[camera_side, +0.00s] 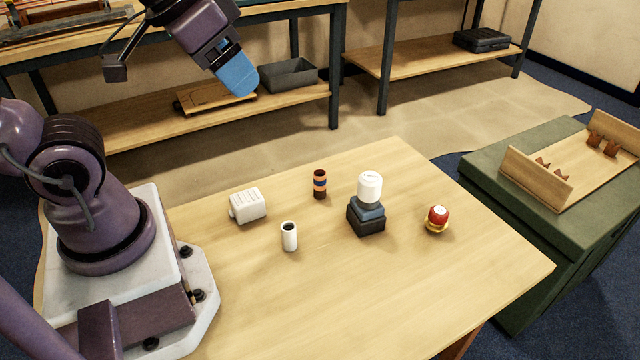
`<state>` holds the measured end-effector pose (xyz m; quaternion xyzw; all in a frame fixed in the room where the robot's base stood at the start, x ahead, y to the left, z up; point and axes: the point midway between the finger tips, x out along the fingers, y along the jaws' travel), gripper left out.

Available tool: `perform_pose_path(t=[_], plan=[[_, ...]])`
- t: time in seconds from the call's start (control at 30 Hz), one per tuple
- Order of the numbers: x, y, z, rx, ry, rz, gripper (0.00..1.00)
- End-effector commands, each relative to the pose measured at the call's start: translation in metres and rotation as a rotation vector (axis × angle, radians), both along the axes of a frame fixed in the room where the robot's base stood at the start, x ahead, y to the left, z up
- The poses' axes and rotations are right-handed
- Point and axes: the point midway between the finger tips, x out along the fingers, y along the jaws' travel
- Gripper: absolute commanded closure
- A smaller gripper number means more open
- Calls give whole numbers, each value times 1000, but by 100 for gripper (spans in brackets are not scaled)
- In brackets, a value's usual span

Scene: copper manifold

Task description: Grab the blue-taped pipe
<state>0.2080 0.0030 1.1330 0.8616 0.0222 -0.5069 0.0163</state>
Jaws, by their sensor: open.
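A short dark brown pipe (320,193) stands upright on the wooden table (420,290), with a blue band and an orange band around it. My gripper (240,82), with light blue fingers, hangs above and to the left of the pipe, well clear of the tabletop. The fingers are open, and nothing shows between them. The gap between the fingers is hard to see from this side.
A white ribbed block (248,206) and a white cup-like cylinder (289,237) stand left of and in front of the pipe. A dark stand with a white-topped part (370,187) and a red-and-gold piece (437,218) are to its right. The front tabletop is clear.

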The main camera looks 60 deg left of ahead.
Motion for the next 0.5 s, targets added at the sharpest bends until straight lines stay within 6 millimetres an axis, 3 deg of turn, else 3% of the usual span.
perform_pose_path(t=[0.27,0.5], plan=[[88,28,-48,-115,-111,366,41],[152,48,-115,-411,-234,664,41]])
